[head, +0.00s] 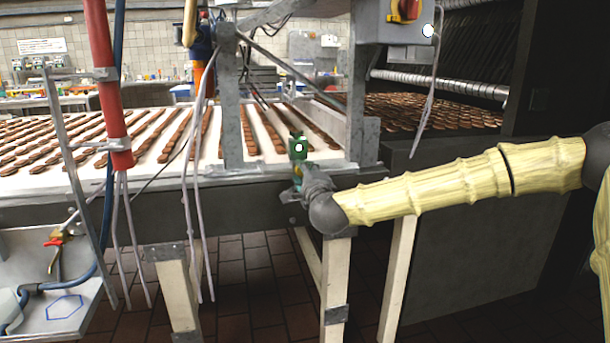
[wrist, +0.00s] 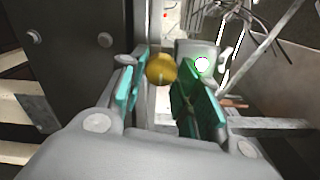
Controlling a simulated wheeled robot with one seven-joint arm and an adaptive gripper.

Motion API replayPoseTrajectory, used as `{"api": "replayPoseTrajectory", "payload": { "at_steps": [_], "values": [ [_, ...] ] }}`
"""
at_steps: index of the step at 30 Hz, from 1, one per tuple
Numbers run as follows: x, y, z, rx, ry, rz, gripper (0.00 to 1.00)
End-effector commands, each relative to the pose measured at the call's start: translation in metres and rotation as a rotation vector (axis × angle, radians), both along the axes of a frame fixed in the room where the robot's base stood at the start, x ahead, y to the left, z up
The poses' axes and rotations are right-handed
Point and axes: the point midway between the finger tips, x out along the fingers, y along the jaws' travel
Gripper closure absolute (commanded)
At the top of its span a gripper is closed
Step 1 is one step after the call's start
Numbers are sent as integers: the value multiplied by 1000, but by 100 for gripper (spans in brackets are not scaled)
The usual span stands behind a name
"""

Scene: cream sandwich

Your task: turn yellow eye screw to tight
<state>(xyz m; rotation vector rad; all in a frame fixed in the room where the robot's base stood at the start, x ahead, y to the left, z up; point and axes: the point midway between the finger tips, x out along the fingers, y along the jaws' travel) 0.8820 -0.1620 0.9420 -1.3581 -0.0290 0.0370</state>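The yellow eye screw (wrist: 162,68) shows in the wrist view as a rounded golden piece, just beyond the middle of my gripper. My gripper (wrist: 161,88) has its two teal-padded fingers spread on either side, with a visible gap between them. The screw lies in line with this gap near the fingertips. I cannot tell whether it touches a pad, and its threaded part is hidden. In the head view my gripper (head: 297,180) is small and dark at the front edge of the conveyor; I cannot make out the screw there.
The conveyor (head: 80,178) carries rows of brown biscuits behind my gripper. A grey post (head: 232,120) and a control box (head: 400,28) with a red switch stand close by. In the wrist view, a dark panel (wrist: 75,65) is at left and a thin bar (wrist: 268,123) at right.

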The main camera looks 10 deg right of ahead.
Motion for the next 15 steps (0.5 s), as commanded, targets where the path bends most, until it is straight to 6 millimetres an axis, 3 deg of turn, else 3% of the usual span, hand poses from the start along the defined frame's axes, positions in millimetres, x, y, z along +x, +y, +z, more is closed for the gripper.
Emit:
{"api": "replayPoseTrajectory", "payload": {
  "at_steps": [1,3,15],
  "values": [
    [0,0,-1,0,2,0,56],
    [0,0,-1,-1,1,0,47],
    [-5,0,0,-1,0,1,47]
  ]
}}
